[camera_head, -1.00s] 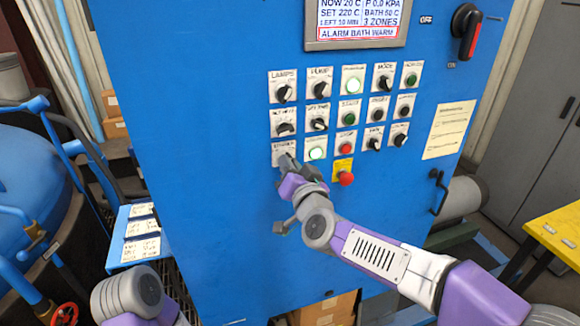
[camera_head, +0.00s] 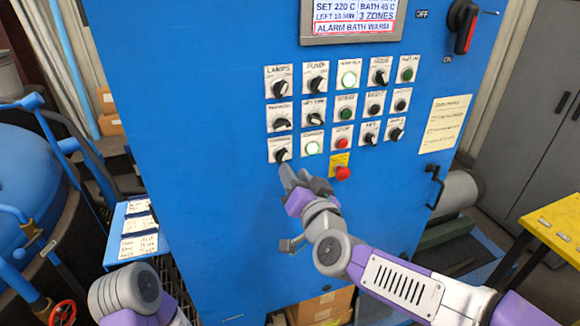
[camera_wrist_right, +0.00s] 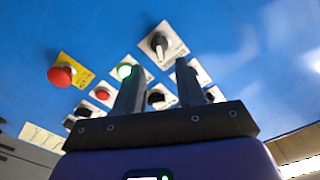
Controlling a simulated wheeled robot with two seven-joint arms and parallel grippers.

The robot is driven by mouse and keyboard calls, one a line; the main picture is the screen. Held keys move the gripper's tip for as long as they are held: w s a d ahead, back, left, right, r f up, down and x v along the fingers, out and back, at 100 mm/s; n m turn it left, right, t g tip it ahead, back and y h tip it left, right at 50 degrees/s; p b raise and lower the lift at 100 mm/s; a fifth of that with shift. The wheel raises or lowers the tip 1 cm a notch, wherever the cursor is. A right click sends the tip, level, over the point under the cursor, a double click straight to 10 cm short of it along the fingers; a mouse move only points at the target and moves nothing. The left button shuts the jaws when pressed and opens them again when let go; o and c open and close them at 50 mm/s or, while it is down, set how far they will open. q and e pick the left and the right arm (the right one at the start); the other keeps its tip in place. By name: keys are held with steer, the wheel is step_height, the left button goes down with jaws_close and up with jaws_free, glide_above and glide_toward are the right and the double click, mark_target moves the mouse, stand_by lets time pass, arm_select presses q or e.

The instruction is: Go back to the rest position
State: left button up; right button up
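My right gripper (camera_head: 292,178) is in front of the blue control cabinet (camera_head: 220,225), just below the lower-left knob (camera_head: 281,155). In the right wrist view the two dark fingers (camera_wrist_right: 158,80) stand apart with nothing between them, and a knob (camera_wrist_right: 159,44) shows beyond them, clear of the tips. In the head view, a grey link of my left arm (camera_head: 130,292) shows at the bottom left; the left gripper is out of view.
The panel has several knobs, lit green buttons (camera_head: 312,147) and a red mushroom button (camera_head: 342,173). A screen (camera_head: 354,15) reads ALARM BATH WARM. A cabinet handle (camera_head: 434,186) sticks out at right, near a yellow table (camera_head: 555,225). A blue vessel (camera_head: 30,190) stands at left.

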steer(key=shift+s+d, duration=0.25)
steer(key=shift+s, duration=0.45)
steer(key=shift+w+f, duration=0.1)
steer(key=d+f+g+h, duration=0.3)
steer(key=f+g, duration=0.5)
steer(key=f, duration=2.7)
steer(key=s+d+f+g+y, duration=0.1)
steer(key=s+d+f+g, duration=0.3)
steer(key=s+f, duration=1.8)
steer(key=s+g, duration=0.1)
steer(key=g, duration=0.3)
steer(key=shift+s+g+y, duration=0.2)
steer(key=shift+g+y, duration=0.1)
steer(key=shift+g, duration=0.1)
